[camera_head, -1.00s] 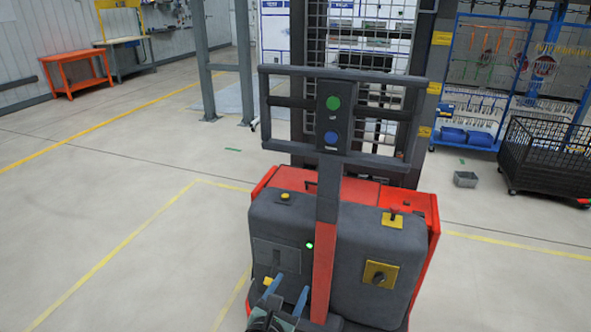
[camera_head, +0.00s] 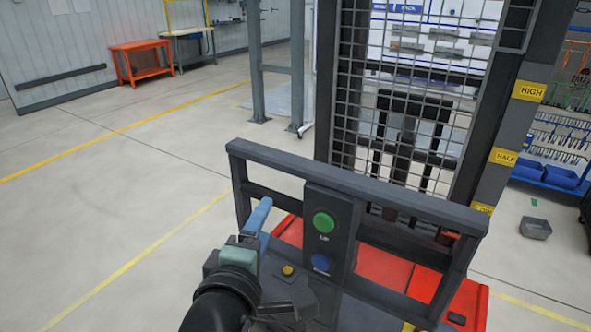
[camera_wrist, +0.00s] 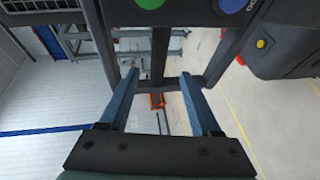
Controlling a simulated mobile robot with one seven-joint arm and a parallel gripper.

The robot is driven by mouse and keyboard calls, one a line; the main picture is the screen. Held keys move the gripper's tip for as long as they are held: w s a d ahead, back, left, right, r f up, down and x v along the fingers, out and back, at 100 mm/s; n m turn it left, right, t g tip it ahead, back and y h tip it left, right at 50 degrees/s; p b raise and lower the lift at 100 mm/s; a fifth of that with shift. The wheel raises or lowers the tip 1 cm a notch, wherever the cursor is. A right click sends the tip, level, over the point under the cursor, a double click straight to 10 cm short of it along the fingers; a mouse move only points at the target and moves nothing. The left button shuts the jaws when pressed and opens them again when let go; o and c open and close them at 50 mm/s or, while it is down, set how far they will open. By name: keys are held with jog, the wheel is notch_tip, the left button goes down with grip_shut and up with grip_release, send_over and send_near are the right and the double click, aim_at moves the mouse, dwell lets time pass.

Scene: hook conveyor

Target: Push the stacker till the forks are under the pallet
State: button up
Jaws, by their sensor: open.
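The stacker's red body (camera_head: 383,272) stands in front of me in the head view, with a dark mast and wire mesh (camera_head: 350,120) above it. Its grey push handle (camera_head: 400,200) crosses the near side. A control box on the handle carries a green UP button (camera_head: 323,222) and a blue button (camera_head: 321,262). My gripper (camera_head: 258,215) is open at the handle's left part. In the wrist view, dark handle bars show between and beyond its blue fingers (camera_wrist: 158,80); I cannot tell whether they touch. The forks and pallet cannot be made out behind the mast.
Yellow HIGH and HALF labels (camera_head: 528,91) mark the mast's right post. A small grey bin (camera_head: 535,228) lies on the floor at right. An orange table (camera_head: 140,62) stands far left. Grey posts (camera_head: 257,65) stand beyond the stacker. The floor at left is clear, with yellow lines.

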jog(key=p+x, duration=0.3)
jog(key=x, duration=0.9)
jog(key=shift+w, duration=0.25)
jog(key=shift+a+r, duration=0.1)
grip_shut()
dwell(1.1)
